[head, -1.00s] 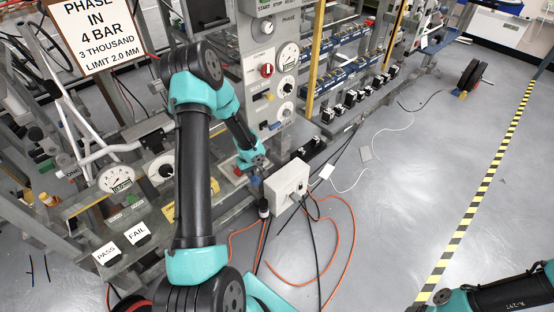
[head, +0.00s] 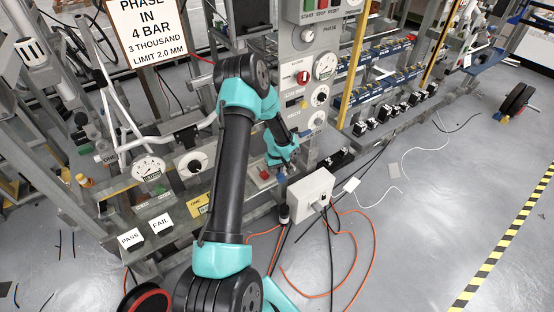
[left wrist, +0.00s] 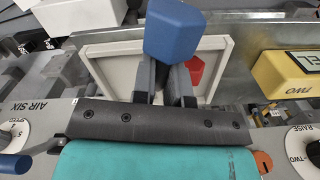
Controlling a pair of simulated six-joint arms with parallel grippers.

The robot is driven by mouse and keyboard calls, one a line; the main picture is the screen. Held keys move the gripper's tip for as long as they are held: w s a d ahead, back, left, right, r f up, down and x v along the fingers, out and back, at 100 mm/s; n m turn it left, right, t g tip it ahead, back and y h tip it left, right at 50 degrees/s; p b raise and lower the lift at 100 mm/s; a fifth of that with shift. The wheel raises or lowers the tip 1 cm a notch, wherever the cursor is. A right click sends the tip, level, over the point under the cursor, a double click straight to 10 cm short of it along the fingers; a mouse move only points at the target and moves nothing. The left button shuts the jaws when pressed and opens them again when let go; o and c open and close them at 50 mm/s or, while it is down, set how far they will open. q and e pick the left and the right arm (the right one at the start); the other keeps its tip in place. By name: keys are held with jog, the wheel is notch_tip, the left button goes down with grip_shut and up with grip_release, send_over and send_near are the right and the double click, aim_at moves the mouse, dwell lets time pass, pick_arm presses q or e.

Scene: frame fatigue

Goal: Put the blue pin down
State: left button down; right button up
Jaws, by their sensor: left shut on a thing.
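The blue pin (left wrist: 172,32) shows in the left wrist view as a blue faceted block at the tips of my left gripper (left wrist: 163,78). The gripper's dark fingers are shut on it. Behind and below them is a pale shallow tray (left wrist: 112,72) with a red block (left wrist: 195,70) in it. In the head view my left gripper (head: 281,173) is low by the bench, just right of the red block (head: 264,174). The pin is small there, and I cannot tell whether it touches anything. My right gripper is out of view.
A white box (head: 312,190) with black and orange cables stands right of the gripper. A grey control panel (head: 303,75) rises behind it. PASS (head: 130,239) and FAIL (head: 160,223) labels and a gauge (head: 148,168) are on the left. Open floor lies right.

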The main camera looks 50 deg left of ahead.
pick_arm(q)
jog(key=w+a, duration=0.4)
jog(key=a, duration=0.1)
jog(key=w+a+f, duration=0.1)
jog(key=w+a, duration=0.2)
jog(key=shift+a, duration=0.1)
jog(key=shift+w+a+f, duration=0.1)
jog(key=shift+w+f, duration=0.05)
jog(key=shift+f, duration=1.6)
jog(key=shift+f, duration=0.15)
jog(key=c, duration=1.1)
grip_release()
jog(key=shift+c, duration=0.2)
